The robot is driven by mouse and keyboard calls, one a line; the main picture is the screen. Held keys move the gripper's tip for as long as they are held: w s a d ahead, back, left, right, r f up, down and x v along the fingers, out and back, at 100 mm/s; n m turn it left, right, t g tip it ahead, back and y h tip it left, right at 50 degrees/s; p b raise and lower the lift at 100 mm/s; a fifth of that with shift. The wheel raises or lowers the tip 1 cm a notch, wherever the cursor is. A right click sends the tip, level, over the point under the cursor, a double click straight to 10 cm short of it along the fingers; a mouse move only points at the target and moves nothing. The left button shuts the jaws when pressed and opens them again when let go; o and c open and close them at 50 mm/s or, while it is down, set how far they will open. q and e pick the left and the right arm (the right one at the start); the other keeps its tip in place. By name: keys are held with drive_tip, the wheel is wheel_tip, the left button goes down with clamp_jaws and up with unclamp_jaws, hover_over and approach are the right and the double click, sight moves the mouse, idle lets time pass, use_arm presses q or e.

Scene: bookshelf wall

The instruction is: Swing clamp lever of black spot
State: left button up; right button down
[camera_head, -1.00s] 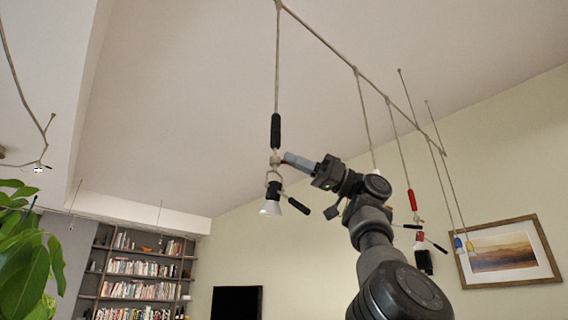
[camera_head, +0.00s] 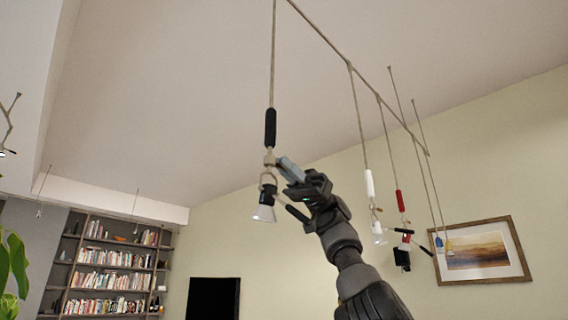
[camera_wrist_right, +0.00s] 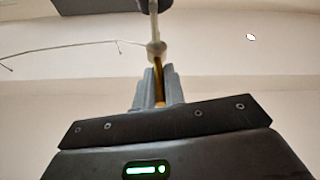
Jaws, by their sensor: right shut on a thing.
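The black spot (camera_head: 267,193) hangs on a cord at centre left in the head view, with a black sleeve (camera_head: 270,127) above it and a pale, flared lower end. Its pale clamp (camera_head: 269,159) sits between sleeve and lamp, and also shows in the wrist view (camera_wrist_right: 156,49). My right gripper (camera_head: 283,163) reaches it from the lower right. Its grey fingers are shut on a thin brass-coloured bar, the clamp lever (camera_wrist_right: 158,78), which runs up toward the clamp. A black handle (camera_head: 297,214) sticks out to the lamp's lower right, partly beside my gripper. My left gripper is out of view.
A white spot (camera_head: 377,232) and a red spot (camera_head: 401,200) hang to the right of my arm, with blue and yellow ones farther right. A framed picture (camera_head: 484,252), a bookshelf (camera_head: 110,270) and a dark screen (camera_head: 212,299) stand behind.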

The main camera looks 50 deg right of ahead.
idle(0.4)
drive_tip(key=c, duration=1.5)
unclamp_jaws()
